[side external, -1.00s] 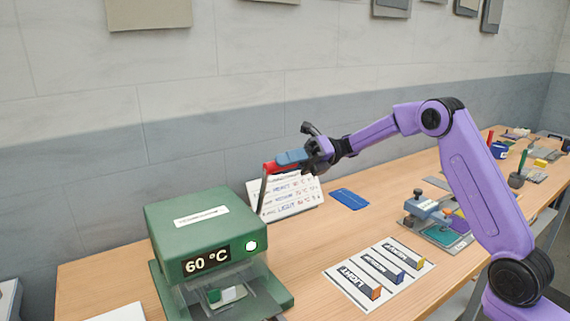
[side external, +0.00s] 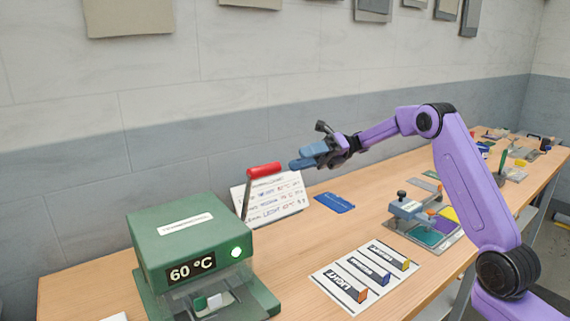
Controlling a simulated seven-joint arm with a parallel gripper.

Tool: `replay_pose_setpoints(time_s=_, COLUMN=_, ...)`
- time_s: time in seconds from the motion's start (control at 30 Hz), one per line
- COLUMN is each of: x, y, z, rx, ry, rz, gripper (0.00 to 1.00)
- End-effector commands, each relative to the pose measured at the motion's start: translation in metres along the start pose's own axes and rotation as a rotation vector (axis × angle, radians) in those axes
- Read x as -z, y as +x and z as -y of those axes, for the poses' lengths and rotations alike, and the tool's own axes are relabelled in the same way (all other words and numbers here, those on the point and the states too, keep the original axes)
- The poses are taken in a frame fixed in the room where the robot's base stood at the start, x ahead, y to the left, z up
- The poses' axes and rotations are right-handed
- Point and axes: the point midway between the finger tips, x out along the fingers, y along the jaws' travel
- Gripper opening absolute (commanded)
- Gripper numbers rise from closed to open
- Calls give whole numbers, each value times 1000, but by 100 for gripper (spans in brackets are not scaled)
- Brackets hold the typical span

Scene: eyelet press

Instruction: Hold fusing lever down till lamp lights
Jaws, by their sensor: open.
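The green press (side external: 187,235) stands at the lower left with a "60 °C" display (side external: 191,268). The fusing lever rises from the press's right side as a thin dark rod topped by a red handle (side external: 264,170). The lever stands up, tilted slightly. A small green and white piece (side external: 208,302) sits in the press's lower opening.
A white card with handwritten lines (side external: 272,200) stands behind the lever. A blue flat piece (side external: 335,202) lies behind my arm's front. A sheet with labelled rows and coloured blocks (side external: 366,276) lies right of the press. A blue-topped fixture (side external: 412,208) stands farther right.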

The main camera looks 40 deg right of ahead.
Motion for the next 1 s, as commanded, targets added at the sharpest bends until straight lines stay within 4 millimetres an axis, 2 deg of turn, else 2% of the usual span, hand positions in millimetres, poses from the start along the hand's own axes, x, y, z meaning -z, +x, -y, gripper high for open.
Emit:
replay_pose_setpoints(time_s=0.03, x=0, y=-12, z=1, rx=3, ry=0, rz=3, gripper=53)
replay_pose_setpoints(time_s=0.2, x=0, y=-44, z=0, rx=2, ry=-1, rz=3, gripper=53)
replay_pose_setpoints(time_s=0.4, x=0, y=-66, z=0, rx=1, ry=-1, rz=2, gripper=53)
replay_pose_setpoints(time_s=0.6, x=0, y=-73, z=0, rx=0, ry=0, rz=1, gripper=53)
replay_pose_setpoints(time_s=1.0, x=0, y=-72, z=0, rx=0, ry=-1, rz=0, gripper=53)
